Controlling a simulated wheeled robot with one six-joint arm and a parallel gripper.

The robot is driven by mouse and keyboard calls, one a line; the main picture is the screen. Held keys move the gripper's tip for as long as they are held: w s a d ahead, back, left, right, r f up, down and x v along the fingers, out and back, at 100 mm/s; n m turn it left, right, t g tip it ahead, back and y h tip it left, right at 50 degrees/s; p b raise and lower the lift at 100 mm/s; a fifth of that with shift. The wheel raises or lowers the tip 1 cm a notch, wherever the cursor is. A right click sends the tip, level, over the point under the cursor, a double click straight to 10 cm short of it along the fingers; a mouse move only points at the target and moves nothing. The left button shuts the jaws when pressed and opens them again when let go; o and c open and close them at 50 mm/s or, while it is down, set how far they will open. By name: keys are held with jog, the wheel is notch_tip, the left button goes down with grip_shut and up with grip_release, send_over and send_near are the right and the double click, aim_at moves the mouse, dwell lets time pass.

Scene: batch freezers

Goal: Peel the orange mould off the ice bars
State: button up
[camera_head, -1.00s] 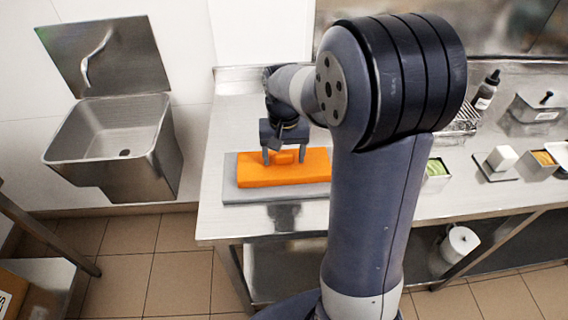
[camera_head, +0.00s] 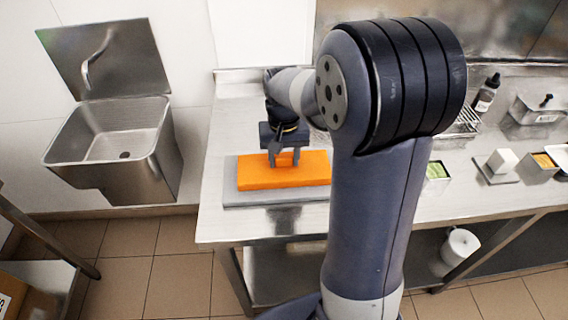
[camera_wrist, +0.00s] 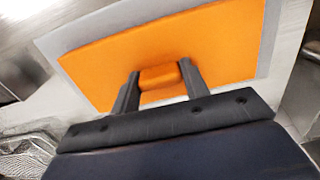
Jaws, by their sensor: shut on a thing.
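The orange mould (camera_head: 258,176) lies on a flat grey tray (camera_head: 240,200) on the steel table, and both also show in the wrist view, the mould (camera_wrist: 190,42) filling the upper middle and the tray (camera_wrist: 95,28) showing along its edge. My gripper (camera_head: 285,158) is above the mould's top. In the wrist view my gripper (camera_wrist: 160,78) has its two fingers closed on the raised orange handle of the mould. The mould looks flat on the tray. No ice bars show; whatever is beneath the mould is hidden.
A steel sink (camera_head: 110,135) hangs on the wall at the left. To the right stand a dark bottle (camera_head: 487,92), a container with green contents (camera_head: 437,172), a white block (camera_head: 502,160) and a container with orange contents (camera_head: 543,160). The table front left is bare.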

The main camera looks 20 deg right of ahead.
notch_tip(320, 180, up, 10)
jog(key=shift+r, duration=0.1)
dwell(0.4)
jog(key=shift+r+p, duration=1.65)
jog(key=shift+r, duration=0.05)
jog(key=shift+r, duration=0.1)
notch_tip(320, 180, up, 5)
jog(key=p, duration=0.5)
send_over(284, 157)
jog(key=shift+f, duration=0.2)
